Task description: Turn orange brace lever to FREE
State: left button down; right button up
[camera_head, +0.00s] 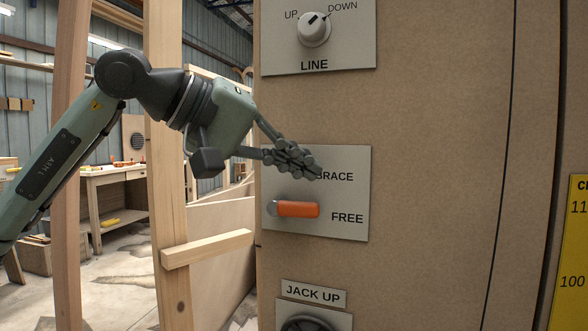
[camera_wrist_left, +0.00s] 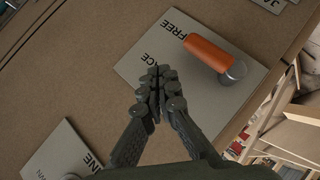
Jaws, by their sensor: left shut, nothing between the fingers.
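The orange brace lever (camera_head: 297,209) sits on a grey plate (camera_head: 345,228) on the brown panel. The lever lies about level, its tip pointing right toward the word FREE, from a round grey pivot at its left end. My left gripper (camera_head: 312,172) is shut and empty, just above the lever, in front of the plate and partly covering the word BRACE. In the left wrist view the shut fingers (camera_wrist_left: 155,76) are apart in the picture from the orange lever (camera_wrist_left: 207,53), which is to their upper right. My right gripper is not in view.
Above is a LINE plate with a white knob (camera_head: 314,31). Below are a JACK UP label (camera_head: 314,294) and a dark round control (camera_head: 310,324). Wooden posts (camera_head: 170,150) stand left of the panel, near my left arm. A yellow scale (camera_head: 572,255) is at the right edge.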

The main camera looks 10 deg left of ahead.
pick_arm(q)
jog(key=s+a+r, duration=0.1)
jog(key=s+r, duration=0.6)
jog(key=r, duration=0.1)
jog(key=shift+a, duration=0.25)
